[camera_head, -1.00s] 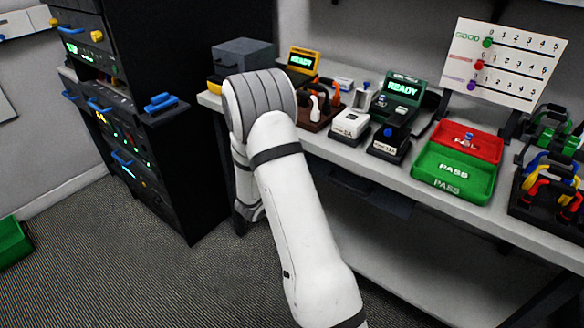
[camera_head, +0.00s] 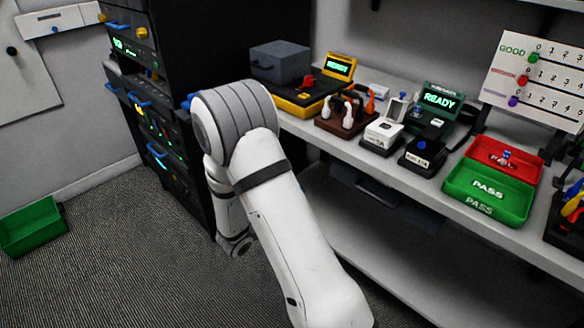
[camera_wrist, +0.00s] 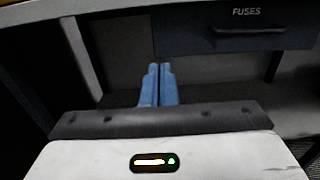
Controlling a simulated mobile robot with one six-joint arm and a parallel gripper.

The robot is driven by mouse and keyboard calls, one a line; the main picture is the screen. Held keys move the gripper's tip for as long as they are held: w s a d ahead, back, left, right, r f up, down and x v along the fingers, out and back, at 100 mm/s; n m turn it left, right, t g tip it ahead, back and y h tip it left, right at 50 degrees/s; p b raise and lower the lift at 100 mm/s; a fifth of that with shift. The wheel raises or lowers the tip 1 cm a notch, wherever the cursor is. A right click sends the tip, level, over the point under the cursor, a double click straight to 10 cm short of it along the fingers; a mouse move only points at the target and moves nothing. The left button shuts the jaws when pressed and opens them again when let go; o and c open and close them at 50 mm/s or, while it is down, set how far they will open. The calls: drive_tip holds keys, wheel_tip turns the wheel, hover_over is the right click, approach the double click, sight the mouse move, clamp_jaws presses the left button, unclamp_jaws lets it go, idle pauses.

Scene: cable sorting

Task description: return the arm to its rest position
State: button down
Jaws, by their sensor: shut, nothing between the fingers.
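My gripper (camera_wrist: 158,85) shows in the wrist view as two blue fingers pressed together, with nothing between them. It points toward the space under the bench, below and left of a dark drawer (camera_wrist: 235,30) labelled FUSES. In the head view my white arm is folded in front of the bench, its grey-banded elbow high and the forearm hanging down behind. The gripper itself is hidden in that view.
The workbench (camera_head: 345,150) holds a yellow-black tester (camera_head: 298,100), a green READY device (camera_head: 438,103), a red tray (camera_head: 505,158) and a green PASS tray (camera_head: 487,192). A black cabinet (camera_head: 215,40) stands left. A green bin (camera_head: 33,228) lies on open floor.

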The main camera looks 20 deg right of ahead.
drive_tip(key=s+d+r+m+g+y+p, duration=0.2)
drive_tip(key=s+r+m+g+p, duration=0.1)
drive_tip(key=s+r+m+g, duration=0.3)
drive_tip(key=s+d+r+m+g+y+p, duration=0.2)
drive_tip(key=s+r+m+g+y+p, duration=0.15)
drive_tip(key=s+r+m, duration=0.35)
drive_tip(key=s+a+r+m+t+y+p, duration=0.2)
drive_tip(key=s+a+r+m+y+p, duration=0.1)
drive_tip(key=s+a+r+m+y, duration=0.1)
drive_tip(key=s+a+r+m+t+y+p, duration=0.2)
drive_tip(key=s+a+r+m+y+p, duration=0.2)
drive_tip(key=r, duration=0.5)
drive_tip(key=s+a+m+y, duration=0.1)
drive_tip(key=a+m+y, duration=0.1)
drive_tip(key=a, duration=0.1)
drive_tip(key=shift+r+y, duration=0.25)
drive_tip(key=shift+y, duration=0.1)
